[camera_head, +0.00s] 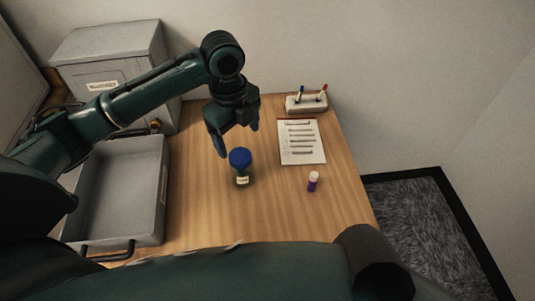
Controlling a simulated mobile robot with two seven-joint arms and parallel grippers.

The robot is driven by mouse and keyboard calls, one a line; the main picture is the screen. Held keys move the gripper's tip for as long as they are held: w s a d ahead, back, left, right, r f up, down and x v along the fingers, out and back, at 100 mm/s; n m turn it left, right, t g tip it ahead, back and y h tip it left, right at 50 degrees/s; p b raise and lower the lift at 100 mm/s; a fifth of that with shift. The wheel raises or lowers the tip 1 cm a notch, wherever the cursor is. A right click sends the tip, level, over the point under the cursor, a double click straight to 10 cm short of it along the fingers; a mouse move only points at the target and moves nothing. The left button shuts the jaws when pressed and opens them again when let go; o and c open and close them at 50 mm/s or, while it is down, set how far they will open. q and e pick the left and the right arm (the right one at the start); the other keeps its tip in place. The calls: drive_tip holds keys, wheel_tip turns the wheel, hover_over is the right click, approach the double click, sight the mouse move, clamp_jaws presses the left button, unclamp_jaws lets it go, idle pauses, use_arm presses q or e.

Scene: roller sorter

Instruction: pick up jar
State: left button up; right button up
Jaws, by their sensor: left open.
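A small jar (242,178) with a blue lid and a pale label stands upright on the wooden table (205,205). My left gripper (237,146) is open, pointing down, just behind and above the jar. One finger shows to the left of the jar's lid, the other farther back to the right. The gripper appears empty and apart from the jar, though the exact gap is hard to tell. My right gripper is not in view.
A grey metal tray (163,205) stands left of the jar, with a grey box (143,45) behind it. A clipboard (301,142), a purple vial (313,182) and a pen holder (306,104) are on the right. The table's right edge lies beyond them.

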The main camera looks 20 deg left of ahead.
sight(240, 156)
use_arm(q)
drive_tip(key=shift+w+a+r+m+y, duration=0.3)
drive_tip(key=shift+w+a+r, duration=0.05)
drive_tip(key=shift+a+r, duration=0.05)
wheel_tip(240, 156, down, 7)
drive_tip(key=shift+s+r, duration=0.1)
drive_tip(key=shift+w+d+f, duration=0.1)
drive_tip(key=shift+f, duration=1.35)
drive_tip(key=shift+w+f, duration=0.1)
drive_tip(key=shift+f, duration=1.3)
drive_tip(key=shift+c, duration=0.4)
drive_tip(key=c, duration=1)
